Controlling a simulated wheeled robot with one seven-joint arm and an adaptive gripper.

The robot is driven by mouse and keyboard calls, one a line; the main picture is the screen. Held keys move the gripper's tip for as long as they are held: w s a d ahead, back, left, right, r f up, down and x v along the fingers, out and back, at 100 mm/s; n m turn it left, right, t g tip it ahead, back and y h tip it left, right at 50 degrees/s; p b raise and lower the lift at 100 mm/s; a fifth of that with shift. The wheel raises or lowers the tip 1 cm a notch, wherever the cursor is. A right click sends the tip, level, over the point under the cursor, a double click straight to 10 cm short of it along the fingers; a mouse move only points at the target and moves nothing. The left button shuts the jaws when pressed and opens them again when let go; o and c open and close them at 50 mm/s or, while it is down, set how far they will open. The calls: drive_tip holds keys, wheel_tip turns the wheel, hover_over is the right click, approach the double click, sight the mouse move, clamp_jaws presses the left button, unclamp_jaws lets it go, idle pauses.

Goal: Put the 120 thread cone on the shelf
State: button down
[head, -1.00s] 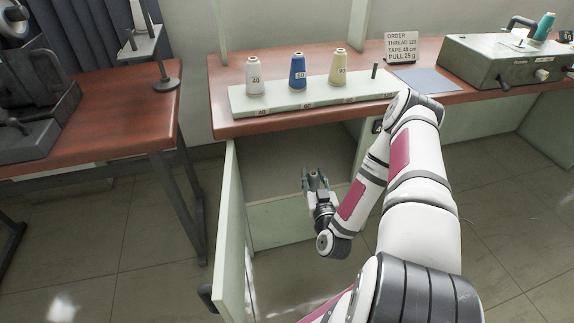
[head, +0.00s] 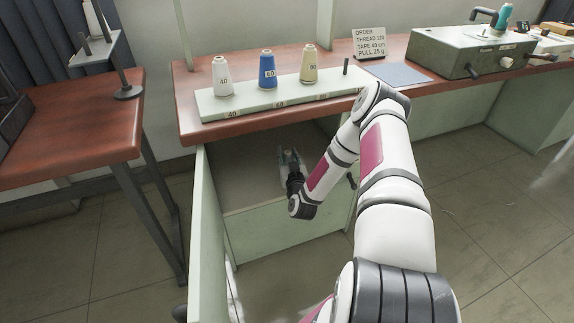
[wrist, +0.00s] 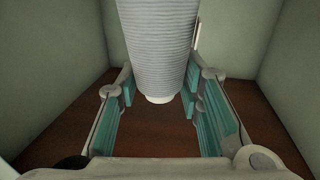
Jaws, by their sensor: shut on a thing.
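My gripper (head: 289,158) is down inside the open compartment under the table. In the wrist view my gripper (wrist: 160,92) has its fingers on either side of a ridged pale grey-white thread cone (wrist: 158,40) and is shut on it. No number shows on this cone, and its top is out of frame. On the table a long pale rack (head: 215,109) bears a white cone marked 40 (head: 222,78), a blue cone marked 60 (head: 267,70) and a cream cone marked 80 (head: 308,64). A bare dark peg (head: 346,66) stands at the rack's right end.
The compartment has pale walls around my gripper, a front panel (head: 285,226) and a door-like panel (head: 207,230) at left. The tabletop edge (head: 250,133) overhangs it. An order sign (head: 369,42), a blue mat (head: 404,74) and a green machine (head: 465,53) stand to the right.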

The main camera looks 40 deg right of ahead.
drive_tip(key=shift+w+d+f, duration=0.1)
drive_tip(key=shift+w, duration=0.05)
drive_tip(key=shift+f+b, duration=0.8)
drive_tip(key=shift+f, duration=0.85)
drive_tip(key=shift+f, duration=0.15)
drive_tip(key=c, duration=1.1)
unclamp_jaws()
drive_tip(key=shift+r, duration=0.2)
drive_tip(key=p+v, duration=0.3)
drive_tip(key=v, duration=0.9)
